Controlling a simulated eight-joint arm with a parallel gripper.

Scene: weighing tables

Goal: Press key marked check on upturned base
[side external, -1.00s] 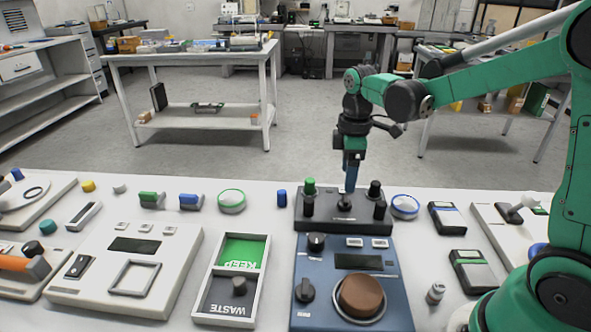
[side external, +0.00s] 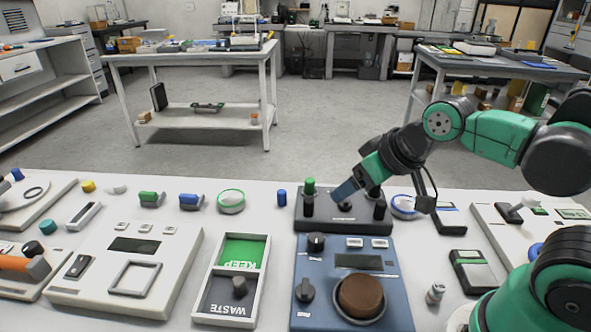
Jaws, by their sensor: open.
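A blue scale-like base (side external: 322,268) stands front centre with a brown round piece (side external: 361,295) on its round plate. It has a dark display and two small pale keys, a left key (side external: 354,242) and a right key (side external: 380,243). Their markings are too small to read, so I cannot tell which says check. A white base (side external: 85,262) at left has several pale keys along its back and a raised square frame. I cannot tell which base is meant as upturned. My gripper (side external: 343,194) is open and tilted, its blue tip over the dark post block behind the blue base.
The dark block (side external: 318,226) carries upright posts and a green-capped one (side external: 310,187). A KEEP/WASTE tray (side external: 206,292) stands left of the blue base. A small metal weight (side external: 435,293) and dark handheld devices (side external: 474,272) lie to the right.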

